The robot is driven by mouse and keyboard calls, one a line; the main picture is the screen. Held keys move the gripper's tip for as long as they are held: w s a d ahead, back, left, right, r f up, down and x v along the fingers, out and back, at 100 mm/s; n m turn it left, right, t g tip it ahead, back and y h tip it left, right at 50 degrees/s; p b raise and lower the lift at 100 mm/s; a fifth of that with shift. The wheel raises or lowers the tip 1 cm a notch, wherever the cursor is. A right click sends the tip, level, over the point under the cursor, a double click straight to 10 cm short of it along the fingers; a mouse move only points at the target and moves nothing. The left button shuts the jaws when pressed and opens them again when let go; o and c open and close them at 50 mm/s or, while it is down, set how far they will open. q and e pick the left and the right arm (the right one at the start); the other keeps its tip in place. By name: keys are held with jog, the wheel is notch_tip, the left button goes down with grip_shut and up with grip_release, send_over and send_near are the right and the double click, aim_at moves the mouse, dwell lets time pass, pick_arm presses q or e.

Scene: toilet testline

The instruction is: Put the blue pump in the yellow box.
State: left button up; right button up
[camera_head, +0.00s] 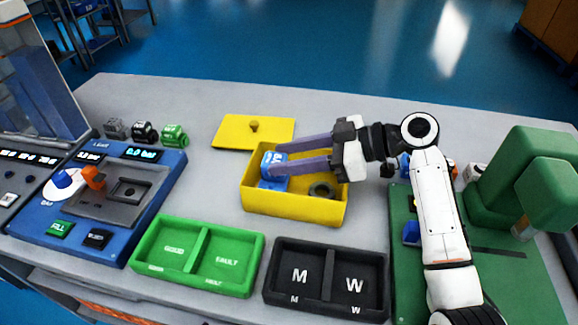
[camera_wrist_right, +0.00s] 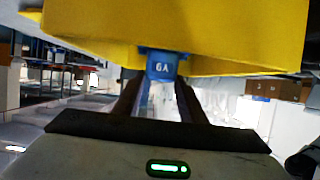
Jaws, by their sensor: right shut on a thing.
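The blue pump (camera_head: 271,183) is in the left part of the open yellow box (camera_head: 296,208); I cannot tell whether it touches the floor. My right gripper (camera_head: 275,160) reaches in from the right over the box and is shut on the pump, its purple fingers hiding part of it. In the right wrist view the pump (camera_wrist_right: 163,66) shows between the fingertips (camera_wrist_right: 160,85), with the yellow box (camera_wrist_right: 230,35) around and above it. A dark ring-shaped part (camera_head: 321,190) lies in the right part of the box. My left gripper is not in view.
A yellow lid (camera_head: 240,132) lies behind the box. A green two-part tray (camera_head: 180,268) and a black M/W tray (camera_head: 275,290) stand in front. A blue test station (camera_head: 160,180) is left; a green press (camera_head: 530,165) is right. Several small pumps (camera_head: 145,131) stand back left.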

notch_tip(320, 180, down, 2)
jog(key=shift+f, duration=0.1)
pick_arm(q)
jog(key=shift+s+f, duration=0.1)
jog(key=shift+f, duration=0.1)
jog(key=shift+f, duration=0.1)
pick_arm(e)
jog(key=shift+f, duration=0.15)
jog(key=o, duration=1.4)
jog(key=shift+f, duration=0.1)
jog(key=shift+c, duration=0.2)
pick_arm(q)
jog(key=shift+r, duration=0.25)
pick_arm(e)
jog(key=shift+d+r, duration=0.3)
pick_arm(q)
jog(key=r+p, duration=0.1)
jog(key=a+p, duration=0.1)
jog(key=p, duration=0.1)
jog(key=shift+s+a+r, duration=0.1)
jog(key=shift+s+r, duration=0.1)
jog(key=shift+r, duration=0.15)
pick_arm(e)
jog(key=v, duration=1.1)
